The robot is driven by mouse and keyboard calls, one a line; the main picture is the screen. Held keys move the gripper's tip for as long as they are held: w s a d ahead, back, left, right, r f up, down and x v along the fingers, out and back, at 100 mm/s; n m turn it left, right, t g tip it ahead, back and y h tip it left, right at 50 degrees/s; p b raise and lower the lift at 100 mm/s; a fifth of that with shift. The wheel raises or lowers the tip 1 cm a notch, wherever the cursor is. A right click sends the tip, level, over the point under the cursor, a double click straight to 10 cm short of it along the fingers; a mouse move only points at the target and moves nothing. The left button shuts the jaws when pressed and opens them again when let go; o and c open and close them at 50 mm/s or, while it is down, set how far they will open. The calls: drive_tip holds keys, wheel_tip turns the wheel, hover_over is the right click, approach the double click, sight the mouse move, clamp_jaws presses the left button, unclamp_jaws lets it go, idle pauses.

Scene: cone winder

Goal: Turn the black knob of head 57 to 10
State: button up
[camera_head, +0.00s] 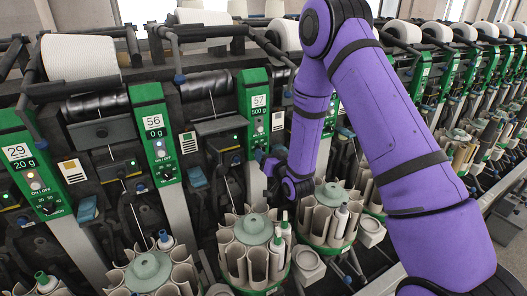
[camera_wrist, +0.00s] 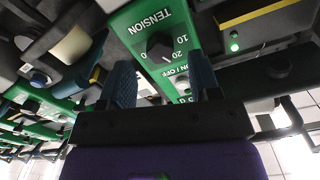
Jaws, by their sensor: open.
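Head 57's green panel (camera_head: 256,115) stands left of my purple arm in the head view, reading 57 and 500 g. My gripper (camera_head: 268,158) is at its lower end and hides the knob there. In the wrist view the black knob (camera_wrist: 160,46) sits on the green panel under the upside-down word TENSION.
Head 56's panel (camera_head: 155,130) and head 29's panel (camera_head: 30,175) stand to the left. Holders with upright tubes (camera_head: 253,258) stand below the gripper. A lit green lamp (camera_wrist: 234,47) and an ON/OFF label lie near the knob. More heads run off to the right.

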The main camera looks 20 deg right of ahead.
drive_tip(key=w, duration=0.3)
drive_tip(key=shift+a, duration=0.35)
drive_tip(key=c, duration=0.9)
drive_tip(key=shift+n, duration=5)
